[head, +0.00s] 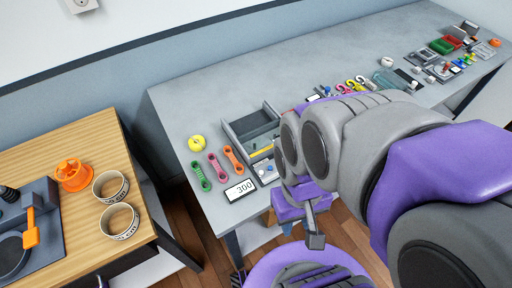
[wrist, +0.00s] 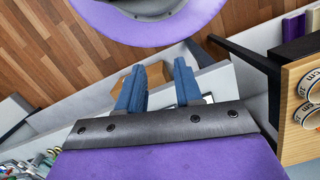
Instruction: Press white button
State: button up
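A small grey box (head: 265,173) with pale round buttons sits on the grey table, by the front edge of a grey tray. One button (head: 262,172) looks whitish, but it is too small to be sure of its colour. My arm hides the table just to the right of this box. My gripper (wrist: 157,85) shows two blue fingers standing apart with nothing held between them. In the head view my wrist is past the table's front edge, to the right of and below the box. The wrist view shows no button clearly.
A "300" card (head: 240,190), coloured straps (head: 217,168), a yellow round thing (head: 197,143) and the grey tray (head: 250,128) surround the box. Small tools crowd the table's far right. A wooden table (head: 75,150) stands at left with ring-shaped rolls (head: 111,186). The table's back left is clear.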

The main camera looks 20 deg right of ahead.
jog(key=shift+d, duration=0.1)
jog(key=shift+c, duration=1.4)
jog(key=shift+a, duration=0.35)
grip_shut()
jog(key=shift+d, duration=0.1)
